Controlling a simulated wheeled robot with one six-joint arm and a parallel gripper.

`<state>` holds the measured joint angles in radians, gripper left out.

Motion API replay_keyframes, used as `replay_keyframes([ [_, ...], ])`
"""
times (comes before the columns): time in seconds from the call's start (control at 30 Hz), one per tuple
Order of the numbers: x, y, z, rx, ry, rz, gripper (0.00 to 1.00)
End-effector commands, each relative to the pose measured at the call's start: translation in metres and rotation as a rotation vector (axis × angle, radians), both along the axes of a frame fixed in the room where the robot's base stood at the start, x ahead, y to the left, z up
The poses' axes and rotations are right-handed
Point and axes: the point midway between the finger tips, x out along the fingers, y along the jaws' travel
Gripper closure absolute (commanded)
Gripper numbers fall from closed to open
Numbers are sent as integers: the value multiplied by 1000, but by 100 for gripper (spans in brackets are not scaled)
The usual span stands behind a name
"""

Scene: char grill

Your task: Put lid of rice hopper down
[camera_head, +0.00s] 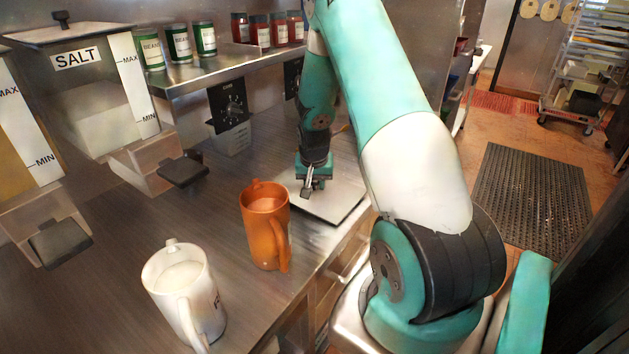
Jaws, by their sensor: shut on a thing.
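My gripper (308,193) points down over the counter, right of the orange mug. It is shut on the top of a flat grey square lid (338,204); the grip itself is small and partly hidden. The lid lies flat at or just above the counter near its front edge; I cannot tell whether it touches. A hopper with yellowish contents (12,172) stands at the left edge of the picture, cut off, with MAX and MIN marks. Its top and label are out of view, so I cannot confirm that it is the rice hopper.
The salt hopper (88,118) has its own lid (68,33) on. An orange mug (265,225) and a white mug with white contents (185,295) stand on the counter (125,235). Green and red cans line the shelf (215,72) behind.

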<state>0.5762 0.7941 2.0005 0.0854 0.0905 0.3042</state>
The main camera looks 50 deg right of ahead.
Motion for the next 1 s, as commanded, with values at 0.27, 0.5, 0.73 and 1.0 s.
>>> replay_keyframes([
  [0.27, 0, 0, -3, -1, -2, -1, 96],
  [0.5, 0, 0, -5, -1, -2, -1, 44],
  [0.73, 0, 0, -5, -1, -2, -1, 44],
  [1.0, -3, 4, 20, -4, -6, 0, 44],
])
